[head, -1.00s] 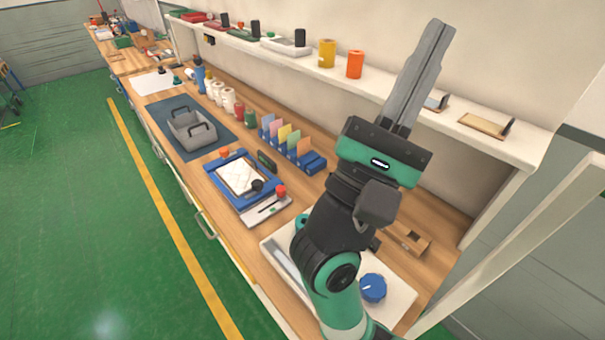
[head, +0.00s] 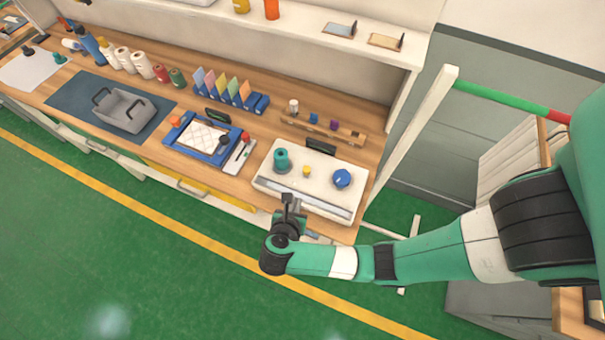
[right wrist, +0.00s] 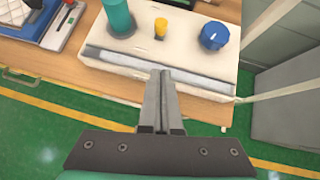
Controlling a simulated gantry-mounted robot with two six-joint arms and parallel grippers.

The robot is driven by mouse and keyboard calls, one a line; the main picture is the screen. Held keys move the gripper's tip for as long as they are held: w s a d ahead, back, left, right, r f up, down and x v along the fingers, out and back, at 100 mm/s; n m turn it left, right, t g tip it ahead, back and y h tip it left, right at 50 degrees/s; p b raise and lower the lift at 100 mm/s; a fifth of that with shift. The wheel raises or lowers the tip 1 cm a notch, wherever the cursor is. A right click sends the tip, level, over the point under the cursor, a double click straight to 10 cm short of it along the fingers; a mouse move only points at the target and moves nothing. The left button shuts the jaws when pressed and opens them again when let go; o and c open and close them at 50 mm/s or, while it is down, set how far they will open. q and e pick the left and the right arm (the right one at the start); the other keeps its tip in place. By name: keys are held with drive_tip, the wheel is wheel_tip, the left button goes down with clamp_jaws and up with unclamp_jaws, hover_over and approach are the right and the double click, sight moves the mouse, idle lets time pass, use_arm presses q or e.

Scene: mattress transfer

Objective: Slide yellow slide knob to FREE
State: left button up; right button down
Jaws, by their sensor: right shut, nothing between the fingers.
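The yellow knob (head: 306,171) is small and stands on a white panel box (head: 275,187) at the right end of the bench. In the right wrist view the yellow knob (right wrist: 161,27) stands upright between a teal cylinder (right wrist: 119,17) and a blue dial (right wrist: 214,36). A grey strip (right wrist: 195,78) runs along the box's front. I cannot read any FREE marking. My right gripper (head: 287,199) is at the box's front edge, apart from the knob. Its fingers (right wrist: 161,74) are shut and empty, pointing toward the knob. My left gripper is not in view.
A wooden rack (head: 322,130) with small coloured knobs stands behind the box. A blue-framed board (head: 183,145) and a small panel with a red knob (head: 233,160) lie to the left. A white post (head: 405,135) rises at the right. Green floor is open in front.

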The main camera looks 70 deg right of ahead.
drive_tip(key=shift+d+f, duration=0.1)
drive_tip(key=b, duration=0.2)
approach(306, 175)
drive_tip(key=f, duration=0.4)
drive_tip(key=shift+d+f, duration=0.2)
drive_tip(key=shift+d, duration=0.15)
drive_tip(key=d, duration=0.1)
drive_tip(key=d+p, duration=0.1)
drive_tip(key=shift+w+d+r, duration=0.2)
drive_tip(key=shift+d, duration=0.1)
drive_tip(key=shift+w+d, duration=0.1)
drive_tip(key=shift+d, duration=0.45)
